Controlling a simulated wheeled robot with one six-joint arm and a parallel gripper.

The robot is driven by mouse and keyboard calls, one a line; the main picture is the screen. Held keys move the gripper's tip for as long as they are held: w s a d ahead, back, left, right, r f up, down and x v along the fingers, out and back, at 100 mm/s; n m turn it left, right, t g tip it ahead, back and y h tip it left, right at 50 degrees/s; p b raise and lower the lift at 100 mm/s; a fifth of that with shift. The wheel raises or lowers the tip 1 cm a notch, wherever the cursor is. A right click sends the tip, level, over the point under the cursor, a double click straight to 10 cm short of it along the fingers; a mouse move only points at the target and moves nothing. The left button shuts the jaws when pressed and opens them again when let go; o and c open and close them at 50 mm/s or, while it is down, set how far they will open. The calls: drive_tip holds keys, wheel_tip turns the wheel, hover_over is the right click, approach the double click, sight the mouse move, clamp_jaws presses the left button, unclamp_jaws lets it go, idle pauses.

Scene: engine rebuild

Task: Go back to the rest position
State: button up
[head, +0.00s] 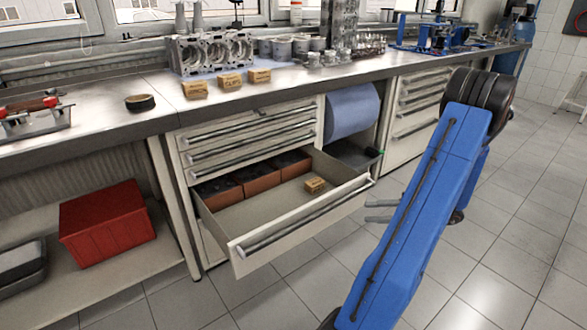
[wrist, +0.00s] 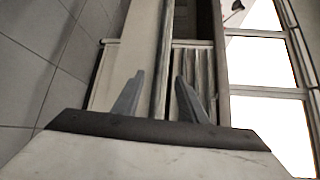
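My gripper (head: 367,211) is at the right of the open drawer in the head view, its two fingers apart and pointing left, with nothing between them that I can see. In the wrist view my gripper (wrist: 155,80) also shows its fingers spread, with the long drawer handle (wrist: 162,60) lined up beyond the gap. The grey drawer (head: 245,215) is pulled out of the cabinet. It holds a small cardboard box (head: 315,185) and a row of orange-brown boxes (head: 262,178) at the back. My blue arm covers part of the floor.
Three small cardboard boxes (head: 230,81) stand on the steel workbench (head: 150,88) beside an engine block (head: 212,52). A red crate (head: 106,222) sits on the lower shelf at left. A blue paper roll (head: 351,110) is under the bench. The tiled floor (head: 500,230) at right is open.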

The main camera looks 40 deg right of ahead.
drive_tip(key=w+a+r+n+g+h, duration=0.1)
drive_tip(key=w+a+r+n+g, duration=0.15)
drive_tip(key=a, duration=0.55)
drive_tip(key=w+a+r+n+g+h, duration=0.1)
drive_tip(key=a+r+g, duration=0.3)
drive_tip(key=a, duration=0.4)
drive_tip(key=w+a+r+n+g+h, duration=0.15)
drive_tip(key=a+r+g, duration=0.25)
drive_tip(key=a, duration=0.4)
drive_tip(key=s+a+r+n+t+h, duration=0.2)
drive_tip(key=s+a+r+h, duration=0.2)
drive_tip(key=a, duration=0.4)
drive_tip(key=s+a+r+n+t+h, duration=0.1)
drive_tip(key=s+a+r+n+h, duration=0.2)
drive_tip(key=s+a, duration=0.3)
drive_tip(key=a+r+h, duration=0.1)
drive_tip(key=a, duration=0.2)
drive_tip(key=shift+n+t, duration=0.3)
drive_tip(key=shift+t, duration=0.05)
